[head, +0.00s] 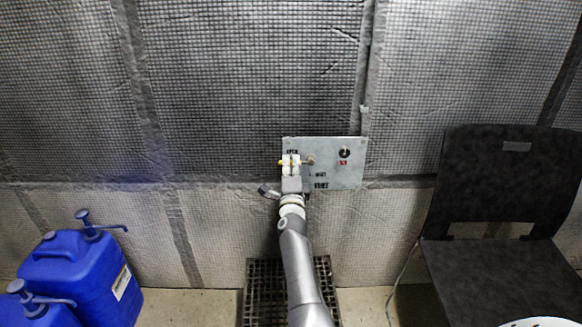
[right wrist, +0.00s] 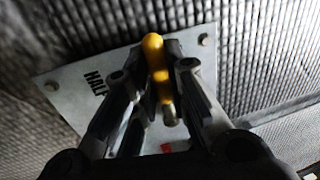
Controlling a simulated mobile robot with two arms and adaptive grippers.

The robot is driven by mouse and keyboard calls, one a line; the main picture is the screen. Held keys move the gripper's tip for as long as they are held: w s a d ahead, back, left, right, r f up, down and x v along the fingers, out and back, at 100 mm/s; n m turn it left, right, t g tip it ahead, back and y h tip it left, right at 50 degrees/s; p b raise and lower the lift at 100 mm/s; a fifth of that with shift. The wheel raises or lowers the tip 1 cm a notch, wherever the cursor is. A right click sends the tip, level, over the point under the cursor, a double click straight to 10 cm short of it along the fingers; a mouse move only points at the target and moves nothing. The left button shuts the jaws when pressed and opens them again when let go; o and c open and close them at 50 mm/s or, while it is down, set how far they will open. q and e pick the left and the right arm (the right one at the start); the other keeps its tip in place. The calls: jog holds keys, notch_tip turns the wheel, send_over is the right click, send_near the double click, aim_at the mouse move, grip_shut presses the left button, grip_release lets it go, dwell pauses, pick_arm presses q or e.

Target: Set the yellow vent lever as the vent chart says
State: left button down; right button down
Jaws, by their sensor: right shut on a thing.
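The yellow vent lever (right wrist: 155,62) shows in the right wrist view between the fingers of my right gripper (right wrist: 158,75), which is shut on it. In the head view my right gripper (head: 291,160) is at the left part of a grey metal panel (head: 335,178) on the wall and covers most of the lever. Dark lettering, seemingly OPEN above and SHUT below, shows on the panel. No vent chart can be made out. My left gripper is not in view.
A dark knob (head: 344,152) with a small red label below sits on the panel's right part. Blue canisters (head: 75,275) stand at the lower left. A black chair (head: 490,210) stands at the right. A dark floor grate (head: 262,290) lies below the panel.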

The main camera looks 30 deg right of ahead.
dwell(0.3)
jog(key=c, duration=1.4)
grip_release()
jog(key=shift+c, duration=0.2)
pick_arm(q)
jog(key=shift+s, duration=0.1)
pick_arm(e)
jog(key=shift+r, duration=0.1)
